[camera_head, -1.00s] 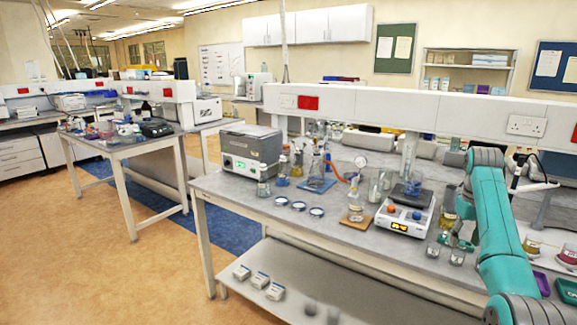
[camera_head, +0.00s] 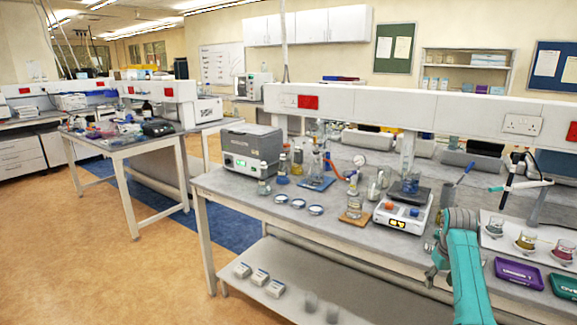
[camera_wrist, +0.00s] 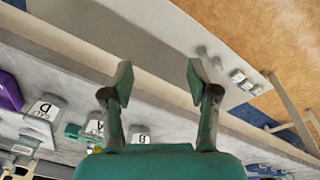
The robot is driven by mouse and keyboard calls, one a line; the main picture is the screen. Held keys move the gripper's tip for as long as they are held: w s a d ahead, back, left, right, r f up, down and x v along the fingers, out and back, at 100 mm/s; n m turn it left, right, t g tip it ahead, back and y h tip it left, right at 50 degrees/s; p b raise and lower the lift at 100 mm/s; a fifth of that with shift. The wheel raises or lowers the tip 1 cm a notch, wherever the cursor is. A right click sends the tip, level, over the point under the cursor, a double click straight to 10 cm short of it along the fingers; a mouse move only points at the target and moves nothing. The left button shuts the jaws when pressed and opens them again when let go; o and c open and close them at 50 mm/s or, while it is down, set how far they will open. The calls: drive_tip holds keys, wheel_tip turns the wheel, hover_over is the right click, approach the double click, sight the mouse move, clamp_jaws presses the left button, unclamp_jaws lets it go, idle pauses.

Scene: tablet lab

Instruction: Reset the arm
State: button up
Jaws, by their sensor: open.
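My gripper (camera_wrist: 158,84) is open and empty in the wrist view, with its two fingers spread apart. The bench's front edge and the pale lower shelf (camera_wrist: 175,38) show beyond the fingers. In the head view my teal arm is at the lower right, folded low in front of the bench (camera_head: 345,245). A teal part beside the arm shows at the bench's front edge, but the fingertips cannot be made out there.
White boxes (camera_head: 259,277) lie on the lower shelf. The floor (camera_head: 100,260) at left is clear.

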drive_tip(key=s+a+f+t, duration=0.1)
drive_tip(key=s+a+f, duration=0.2)
drive_tip(key=f, duration=0.4)
drive_tip(key=s+a+f+t, duration=0.1)
drive_tip(key=s+a+f, duration=0.2)
drive_tip(key=f, duration=0.5)
drive_tip(key=s+a+f+t, duration=0.1)
drive_tip(key=s+a+f, duration=0.15)
drive_tip(key=f, duration=0.45)
drive_tip(key=s+a+f+t, duration=0.2)
drive_tip(key=s+a+f, duration=0.3)
drive_tip(key=s, duration=0.4)
drive_tip(key=s+a+f+t, duration=0.1)
drive_tip(key=s+a+f, duration=0.4)
drive_tip(key=s, duration=0.5)
drive_tip(key=s+a+r+t, duration=0.2)
drive_tip(key=s+a+r, duration=0.1)
drive_tip(key=s, duration=0.7)
drive_tip(key=s+a+r+t, duration=0.2)
drive_tip(key=s+a+r, duration=0.1)
drive_tip(key=s, duration=0.7)
drive_tip(key=s+a+r+t, duration=0.1)
drive_tip(key=s+r, duration=0.7)
drive_tip(key=r, duration=0.3)
drive_tip(key=s+a+r+t+y, duration=0.1)
drive_tip(key=s+r+t, duration=0.1)
drive_tip(key=s+r, duration=0.6)
wheel_tip(320, 180, up, 4)
drive_tip(key=shift+f, duration=0.2)
drive_tip(key=shift+s+a, duration=0.1)
